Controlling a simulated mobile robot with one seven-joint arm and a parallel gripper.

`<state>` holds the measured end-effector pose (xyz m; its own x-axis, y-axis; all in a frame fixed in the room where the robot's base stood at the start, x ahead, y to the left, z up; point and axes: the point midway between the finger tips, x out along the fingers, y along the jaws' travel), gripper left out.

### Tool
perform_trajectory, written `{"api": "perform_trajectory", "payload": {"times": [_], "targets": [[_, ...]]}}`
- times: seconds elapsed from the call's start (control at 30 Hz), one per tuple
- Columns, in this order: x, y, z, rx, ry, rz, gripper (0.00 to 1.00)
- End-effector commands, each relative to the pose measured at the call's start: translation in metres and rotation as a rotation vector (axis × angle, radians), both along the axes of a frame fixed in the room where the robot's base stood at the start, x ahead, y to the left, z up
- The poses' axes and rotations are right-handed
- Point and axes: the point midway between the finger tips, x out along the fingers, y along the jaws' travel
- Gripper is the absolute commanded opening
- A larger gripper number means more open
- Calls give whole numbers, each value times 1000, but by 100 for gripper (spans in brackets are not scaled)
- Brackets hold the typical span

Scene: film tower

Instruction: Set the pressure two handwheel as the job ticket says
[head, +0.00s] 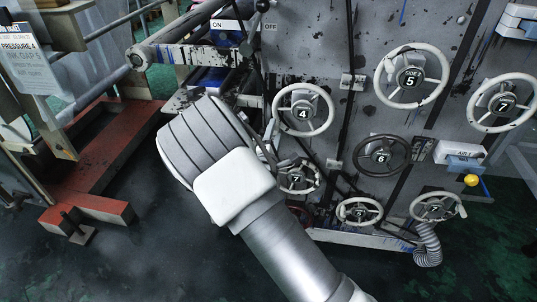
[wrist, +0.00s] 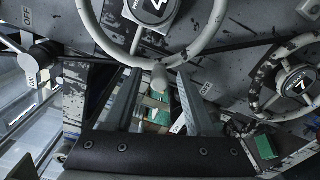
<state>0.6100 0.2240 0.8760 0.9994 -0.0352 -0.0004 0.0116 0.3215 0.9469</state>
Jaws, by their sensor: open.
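In the wrist view a white handwheel (wrist: 207,32) fills the top, its black hub (wrist: 152,8) showing a 4 and small lettering I cannot fully read. A pale handle knob (wrist: 160,74) is at the bottom of its rim. My gripper (wrist: 157,80) is open, with one finger on each side of the knob; contact cannot be told. The same wheel shows in the head view (head: 331,101); my arm hides the gripper there. The job ticket (head: 20,62) at the upper left reads "PRESSURE 4", with a fainter line below. Which wheel is pressure two is not legible.
Other wheels are on the panel: side 5 (head: 409,79), a dark 6 (head: 382,158), and a 7 (head: 503,105). A wheel marked 7 (head: 299,178) is just below the 4 wheel. A red base (head: 110,150) stands left. Dark floor (head: 120,255) is clear at lower left.

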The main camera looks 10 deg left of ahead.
Motion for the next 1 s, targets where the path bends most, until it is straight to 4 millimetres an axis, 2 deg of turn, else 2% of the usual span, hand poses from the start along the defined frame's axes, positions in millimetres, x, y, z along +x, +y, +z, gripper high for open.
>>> {"api": "perform_trajectory", "payload": {"times": [0.4, 0.6, 0.8, 1.0], "targets": [[-102, 4, 1, -3, 3, 4, 56], [-138, 6, 1, 0, 2, 3, 56], [-154, 5, 0, -1, 0, 1, 56], [-155, 5, 0, 0, 0, 0, 56]]}}
